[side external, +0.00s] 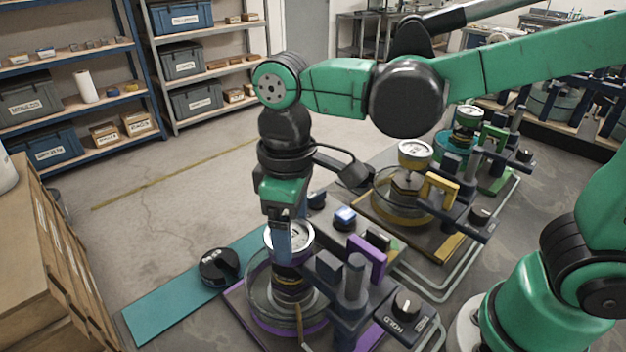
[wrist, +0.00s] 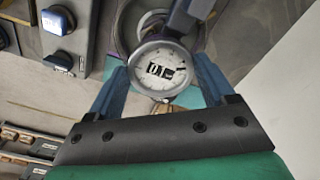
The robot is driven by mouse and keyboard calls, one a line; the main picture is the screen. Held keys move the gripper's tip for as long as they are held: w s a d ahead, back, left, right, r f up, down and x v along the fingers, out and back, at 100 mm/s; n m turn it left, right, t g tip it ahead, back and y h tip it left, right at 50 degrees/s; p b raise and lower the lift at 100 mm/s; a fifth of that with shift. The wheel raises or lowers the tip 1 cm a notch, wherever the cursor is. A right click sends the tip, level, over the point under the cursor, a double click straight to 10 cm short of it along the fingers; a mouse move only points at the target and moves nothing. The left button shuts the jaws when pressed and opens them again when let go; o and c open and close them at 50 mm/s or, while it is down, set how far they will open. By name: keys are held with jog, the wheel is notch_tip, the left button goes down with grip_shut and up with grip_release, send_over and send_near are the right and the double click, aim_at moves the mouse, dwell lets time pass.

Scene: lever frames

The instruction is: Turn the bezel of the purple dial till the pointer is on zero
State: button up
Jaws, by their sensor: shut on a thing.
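The purple dial (side external: 299,233) has a pale round face and silver bezel, and sits on top of the purple-based fixture (side external: 262,325). In the wrist view the dial face (wrist: 158,88) shows a dark window with light characters and a small dark mark at its right side. The pointer is too small to read. My gripper (side external: 283,245) comes down from above onto the dial. In the wrist view my gripper (wrist: 162,70) has one blue finger on each side of the bezel and is shut on it. The fingers partly hide the dial in the side view.
A purple handle (side external: 368,262), a dark post (side external: 354,280) and a HOLD knob (side external: 406,304) stand close on the right. A black round part (side external: 219,267) sits on the teal strip (side external: 165,312) at left. Yellow (side external: 439,190) and green (side external: 494,137) stations stand behind.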

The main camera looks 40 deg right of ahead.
jog(key=m, duration=0.5)
jog(key=shift+m, duration=0.4)
dwell(0.4)
jog(key=o, duration=1)
jog(key=shift+a, duration=0.1)
jog(key=shift+r, duration=2.8)
jog(key=d+f+t, duration=0.1)
jog(key=d+t, duration=0.1)
jog(key=d, duration=0.2)
jog(key=d+f+t, duration=0.2)
jog(key=d, duration=0.2)
jog(key=d+f+m+t, duration=0.1)
jog(key=d+f+t, duration=0.1)
jog(key=d, duration=0.3)
jog(key=shift+t, duration=0.6)
